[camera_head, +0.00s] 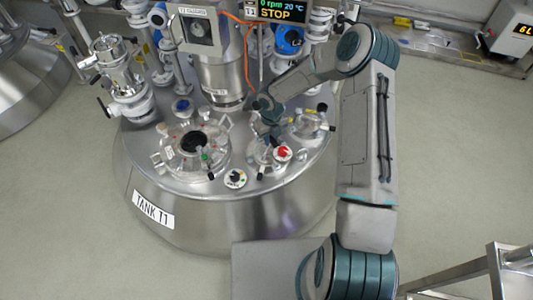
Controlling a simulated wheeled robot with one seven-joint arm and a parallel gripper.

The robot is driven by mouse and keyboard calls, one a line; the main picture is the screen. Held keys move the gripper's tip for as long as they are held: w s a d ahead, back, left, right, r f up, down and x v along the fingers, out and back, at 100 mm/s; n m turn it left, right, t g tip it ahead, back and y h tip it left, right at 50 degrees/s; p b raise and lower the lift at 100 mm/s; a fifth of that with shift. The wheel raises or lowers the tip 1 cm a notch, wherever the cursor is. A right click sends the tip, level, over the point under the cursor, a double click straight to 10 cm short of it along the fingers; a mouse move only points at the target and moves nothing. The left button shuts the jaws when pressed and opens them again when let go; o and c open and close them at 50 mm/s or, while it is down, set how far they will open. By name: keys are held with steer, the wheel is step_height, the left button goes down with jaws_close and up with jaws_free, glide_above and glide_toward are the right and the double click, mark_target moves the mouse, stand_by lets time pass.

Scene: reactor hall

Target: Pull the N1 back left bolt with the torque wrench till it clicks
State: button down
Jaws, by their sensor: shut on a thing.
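The steel tank T1 (150,190) fills the middle of the view, with several fittings on its domed top. My gripper (270,133) reaches down from the right to the tank top, just behind a small clamped port (268,158) with a red knob (283,153). My gripper is small and dark here and is shut; the torque wrench in it cannot be made out clearly against the fittings. Which port is N1 cannot be read, and its back left bolt cannot be picked out. My wrist and the fittings hide part of that area.
A round manway (192,145) with clamp handles lies left of my gripper. Another clamped port (310,124) sits to the right. An orange cable (246,50) hangs behind.

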steer(key=shift+w+d+f, duration=0.1)
steer(key=shift+w, duration=0.15)
steer(key=shift+f+b, duration=0.2)
steer(key=shift+b, duration=0.15)
step_height(320, 180, down, 4)
steer(key=b, duration=0.3)
steer(key=shift+f+b, duration=0.15)
steer(key=shift+b, duration=0.15)
steer(key=a+m+b, duration=0.2)
steer(key=s+a+m+b, duration=0.1)
steer(key=a+m+b, duration=0.1)
steer(key=b, duration=0.1)
steer(key=shift+a+m, duration=0.3)
steer(key=w+a+m+b, duration=0.2)
steer(key=a+m, duration=0.5)
steer(key=m, duration=0.2)
steer(key=shift+w+a+r, duration=0.2)
steer(key=shift+w+a, duration=0.1)
steer(key=shift+a, duration=0.1)
